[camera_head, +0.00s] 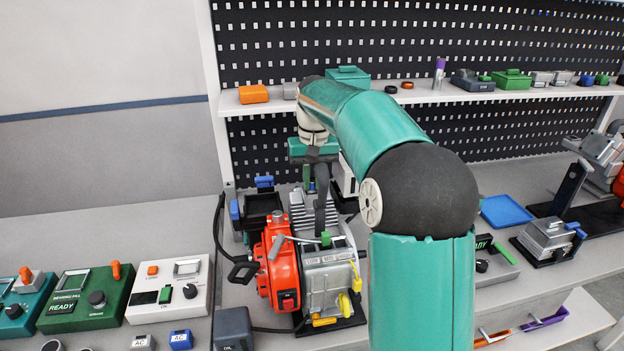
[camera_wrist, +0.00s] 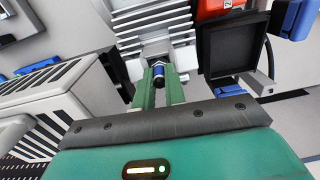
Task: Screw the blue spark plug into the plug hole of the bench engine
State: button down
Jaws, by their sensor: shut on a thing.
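The bench engine (camera_head: 322,275) stands on the bench, with a red housing on its left and grey cooling fins on top. In the wrist view its finned grey body (camera_wrist: 150,22) fills the top middle. My gripper (camera_wrist: 158,80) is shut on the blue spark plug (camera_wrist: 158,70), whose blue band shows between the two green fingertips. The plug's far end points at a grey block of the engine and is very close to it. I cannot tell whether it is in the plug hole. In the head view my gripper (camera_head: 314,182) is above and behind the engine, and the plug is not clear.
A black tray (camera_wrist: 232,55) with blue parts is right of the gripper in the wrist view, and a white vented box (camera_wrist: 55,95) is left. Green and white control boxes (camera_head: 85,297) are left of the engine. A shelf (camera_head: 430,96) with small parts runs behind my arm.

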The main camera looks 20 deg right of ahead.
jog(key=n, duration=0.3)
jog(key=shift+n, duration=0.3)
dwell(0.3)
jog(key=m, duration=0.3)
jog(key=shift+f, duration=0.1)
jog(key=shift+m, duration=0.4)
jog(key=m, duration=0.2)
jog(key=shift+f+m, duration=0.1)
jog(key=shift+m, duration=0.6)
